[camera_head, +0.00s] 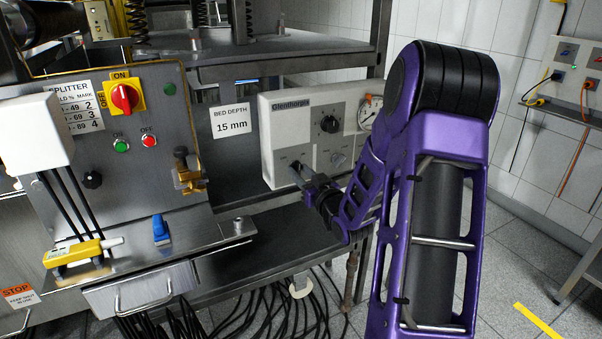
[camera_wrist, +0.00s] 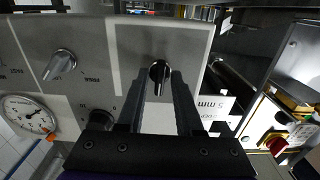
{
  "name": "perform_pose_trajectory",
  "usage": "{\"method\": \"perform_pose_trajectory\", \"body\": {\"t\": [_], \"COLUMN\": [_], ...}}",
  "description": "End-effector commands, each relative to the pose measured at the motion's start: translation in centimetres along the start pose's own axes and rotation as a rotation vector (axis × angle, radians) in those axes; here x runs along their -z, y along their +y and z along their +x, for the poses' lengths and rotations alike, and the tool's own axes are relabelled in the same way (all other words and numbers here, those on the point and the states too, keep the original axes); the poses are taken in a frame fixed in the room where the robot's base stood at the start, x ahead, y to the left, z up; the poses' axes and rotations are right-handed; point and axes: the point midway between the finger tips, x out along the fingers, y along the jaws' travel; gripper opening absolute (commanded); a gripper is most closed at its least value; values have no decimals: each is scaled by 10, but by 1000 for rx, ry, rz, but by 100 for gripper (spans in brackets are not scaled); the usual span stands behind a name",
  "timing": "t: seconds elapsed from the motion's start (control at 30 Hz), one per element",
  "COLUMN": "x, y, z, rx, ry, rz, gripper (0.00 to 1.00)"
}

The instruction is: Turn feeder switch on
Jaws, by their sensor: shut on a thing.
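The white and grey control panel (camera_head: 268,160) marked "Glenthorpe" stands upright at the middle of the head view. It fills much of the wrist view (camera_wrist: 90,35). My gripper (camera_head: 298,172) reaches the panel's lower left. In the wrist view my gripper (camera_wrist: 160,76) is shut on a small dark switch knob (camera_wrist: 159,70), with one finger on each side. The knob's pointer shows as a pale strip aimed down that picture.
A black knob (camera_head: 329,124), a grey knob (camera_head: 338,159) and a dial gauge (camera_head: 370,112) share the panel. A grey box with a red rotary switch (camera_head: 125,97) and buttons stands left. A steel shelf (camera_head: 290,225) runs below; cables hang under it.

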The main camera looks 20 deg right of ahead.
Motion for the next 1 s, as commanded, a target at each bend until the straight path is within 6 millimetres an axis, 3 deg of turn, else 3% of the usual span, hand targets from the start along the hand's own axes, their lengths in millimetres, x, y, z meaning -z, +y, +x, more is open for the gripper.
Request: {"method": "perform_pose_trajectory", "body": {"t": [0.6, 1.0], "x": [2, 2], "y": [-1, -1], "z": [1, 1], "rx": [0, 1], "ry": [2, 2], "rz": [550, 739], "gripper": [0, 0]}}
